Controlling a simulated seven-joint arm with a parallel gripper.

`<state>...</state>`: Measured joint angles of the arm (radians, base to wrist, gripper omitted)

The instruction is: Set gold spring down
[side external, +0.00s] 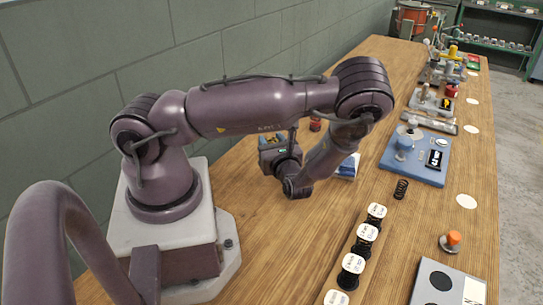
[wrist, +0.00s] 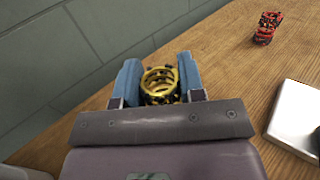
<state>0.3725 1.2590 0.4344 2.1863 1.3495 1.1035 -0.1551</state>
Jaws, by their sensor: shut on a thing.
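The gold spring (wrist: 160,80) is a short yellow coil between the two blue fingers of my gripper (wrist: 161,82) in the wrist view. The fingers are shut on it, one on each side. In the side external view my gripper (side external: 272,142) is behind my wrist, near the wall side of the wooden table. A small yellow patch shows there, but I cannot make out the spring clearly. Whether the spring touches the table is hard to tell.
A red and black object (wrist: 267,27) and a pale block (wrist: 296,118) lie right of my gripper. A row of white-topped dark springs (side external: 352,263), a lone black spring (side external: 401,189) and a blue machine base (side external: 425,170) stand further right. Bare wood surrounds my gripper.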

